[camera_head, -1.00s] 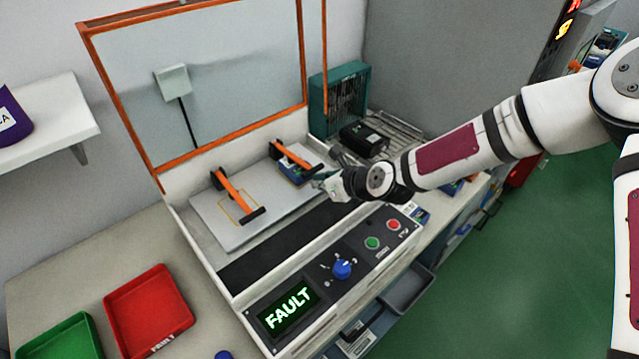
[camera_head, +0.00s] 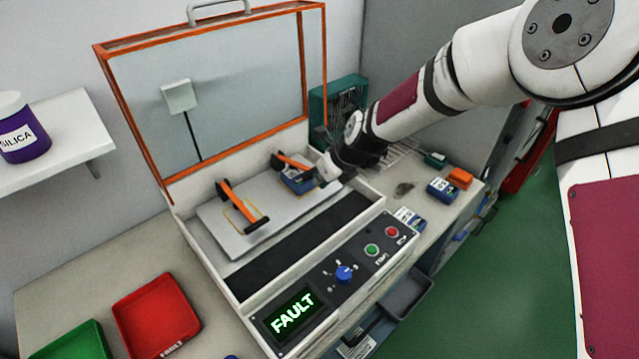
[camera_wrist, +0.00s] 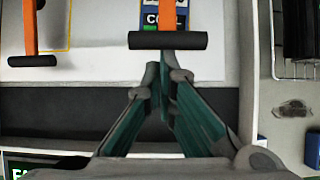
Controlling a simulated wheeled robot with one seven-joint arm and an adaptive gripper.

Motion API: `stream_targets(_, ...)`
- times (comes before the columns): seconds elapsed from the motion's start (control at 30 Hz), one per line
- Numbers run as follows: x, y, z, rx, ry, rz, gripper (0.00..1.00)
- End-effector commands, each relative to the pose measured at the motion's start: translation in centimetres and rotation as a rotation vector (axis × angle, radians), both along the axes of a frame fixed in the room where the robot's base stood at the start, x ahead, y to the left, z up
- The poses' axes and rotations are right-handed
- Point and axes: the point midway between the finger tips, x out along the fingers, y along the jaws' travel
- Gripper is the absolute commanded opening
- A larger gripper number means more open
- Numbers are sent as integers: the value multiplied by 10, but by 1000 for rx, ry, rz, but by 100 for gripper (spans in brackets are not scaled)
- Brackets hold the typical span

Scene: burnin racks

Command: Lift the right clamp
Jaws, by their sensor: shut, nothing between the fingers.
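The right clamp (camera_head: 291,161) is an orange arm with black ends, lying over a blue module (camera_head: 298,183) on the fixture's pale plate (camera_head: 215,217). In the wrist view the right clamp's black crossbar (camera_wrist: 150,40) is at top centre, with the module (camera_wrist: 149,18) behind it. My gripper (camera_head: 325,170) is at the crossbar end of this clamp and hides part of it. In the wrist view my gripper (camera_wrist: 165,76) has its green-sided fingers together and empty, tips just short of the crossbar. Whether they touch it is unclear.
The left clamp (camera_head: 236,201) lies over an empty outlined spot. The orange-framed lid (camera_head: 145,130) stands open behind. The front panel has a blue knob (camera_head: 344,273) and a FAULT display (camera_head: 292,313). A red tray (camera_head: 155,315) is at left; small boxes (camera_head: 443,190) are at right.

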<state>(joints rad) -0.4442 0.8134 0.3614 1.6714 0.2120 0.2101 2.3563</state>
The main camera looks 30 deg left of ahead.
Motion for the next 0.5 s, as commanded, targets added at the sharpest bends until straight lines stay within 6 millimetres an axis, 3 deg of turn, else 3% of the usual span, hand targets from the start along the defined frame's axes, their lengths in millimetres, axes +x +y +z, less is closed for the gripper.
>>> stream_targets(0.37, 1, 8, 24, 6, -5, 1, 0)
stream_targets(0.5, 3, 15, 42, 7, -7, 3, 0)
